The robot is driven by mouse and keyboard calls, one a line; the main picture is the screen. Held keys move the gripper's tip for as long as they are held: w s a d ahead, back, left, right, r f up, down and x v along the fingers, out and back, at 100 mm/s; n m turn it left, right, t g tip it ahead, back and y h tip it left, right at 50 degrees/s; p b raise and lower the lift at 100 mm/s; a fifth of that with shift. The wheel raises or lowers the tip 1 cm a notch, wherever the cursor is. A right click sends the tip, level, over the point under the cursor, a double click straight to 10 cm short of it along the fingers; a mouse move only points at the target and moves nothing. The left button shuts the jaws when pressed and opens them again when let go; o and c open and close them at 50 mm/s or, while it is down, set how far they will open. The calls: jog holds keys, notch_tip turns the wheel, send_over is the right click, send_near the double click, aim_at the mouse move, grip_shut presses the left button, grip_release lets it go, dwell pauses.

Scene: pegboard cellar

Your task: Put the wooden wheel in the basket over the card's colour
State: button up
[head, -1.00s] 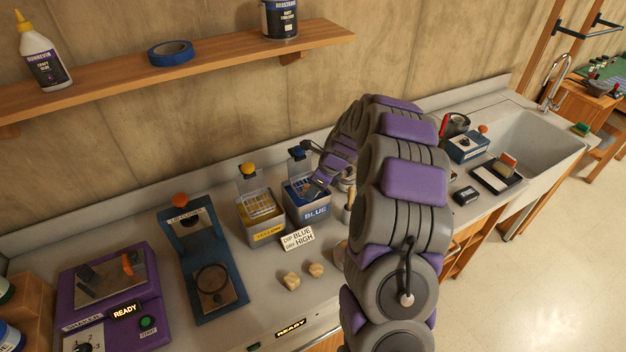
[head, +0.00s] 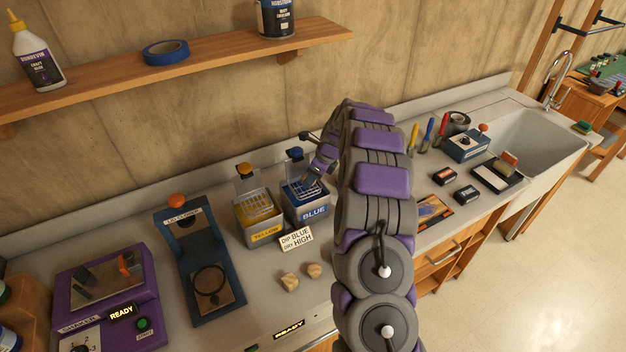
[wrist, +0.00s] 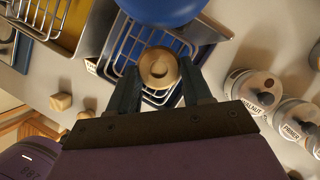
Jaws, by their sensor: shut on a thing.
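My gripper (wrist: 160,78) is shut on the wooden wheel (wrist: 158,66), a small round tan piece with a hollow centre. In the wrist view the wheel is over the wire basket (wrist: 130,47) of the blue tank; its height above the wires is hard to tell. In the head view my gripper (head: 311,180) is at the blue-labelled tank (head: 313,213), and the wheel cannot be made out. The card (head: 296,239) in front reads "DIP BLUE DRY HIGH". The yellow-labelled tank (head: 266,233) with its own basket stands just left.
A blue ball knob (wrist: 160,8) stands close beyond the wheel. Labelled cans (wrist: 256,90) sit to the right in the wrist view. Two small wooden pieces (head: 289,282) lie on the counter. A lid-closer stand (head: 204,255) and purple shaker (head: 105,295) are left.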

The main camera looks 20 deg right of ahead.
jog(key=shift+a+f, duration=0.25)
jog(key=shift+a, duration=0.3)
jog(key=shift+a+f, duration=0.2)
jog(key=shift+a, duration=0.65)
jog(key=shift+d, duration=0.15)
jog(key=o, duration=0.7)
jog(key=shift+d+f, duration=0.15)
jog(key=shift+d, duration=0.2)
jog(key=shift+o, duration=0.6)
jog(key=shift+d, duration=0.4)
jog(key=shift+a, duration=0.45)
